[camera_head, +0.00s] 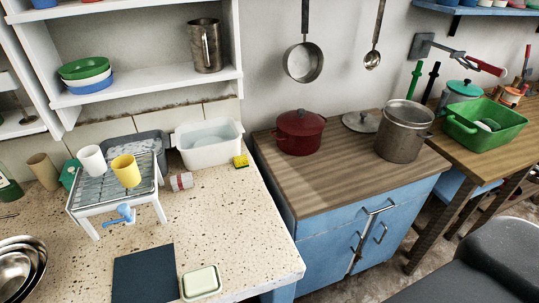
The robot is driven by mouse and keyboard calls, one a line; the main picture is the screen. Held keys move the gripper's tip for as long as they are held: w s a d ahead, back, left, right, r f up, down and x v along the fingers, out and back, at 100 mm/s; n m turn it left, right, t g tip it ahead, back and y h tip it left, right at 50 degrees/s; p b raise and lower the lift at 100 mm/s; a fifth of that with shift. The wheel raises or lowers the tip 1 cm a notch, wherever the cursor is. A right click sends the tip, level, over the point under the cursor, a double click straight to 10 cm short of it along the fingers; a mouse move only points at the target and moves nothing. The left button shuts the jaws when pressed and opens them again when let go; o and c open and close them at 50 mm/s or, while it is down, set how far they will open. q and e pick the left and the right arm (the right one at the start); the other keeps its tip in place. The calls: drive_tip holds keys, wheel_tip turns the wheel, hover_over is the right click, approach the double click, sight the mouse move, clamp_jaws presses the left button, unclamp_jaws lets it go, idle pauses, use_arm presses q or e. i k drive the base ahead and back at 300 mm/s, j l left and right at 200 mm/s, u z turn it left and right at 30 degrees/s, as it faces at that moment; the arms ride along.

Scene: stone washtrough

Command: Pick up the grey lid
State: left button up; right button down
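The grey lid (360,121) lies on the wooden worktop (325,189) over the blue cabinet, near the back wall. It is round and shallow with a small knob on top. It sits between a dark red lidded pot (299,133) on its left and a tall grey metal pot (401,138) on its right. The metal pot stands a little nearer to me and close beside the lid. Neither of my grippers shows in the head view.
A pan (303,63) and a ladle (372,59) hang above the worktop. The worktop's front is clear. Left is a speckled counter (215,235) with a dish rack (88,193) and white basin (208,148). A green tub (487,132) stands at right.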

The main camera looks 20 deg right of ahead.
sight(362, 122)
drive_tip(key=z, duration=1.45)
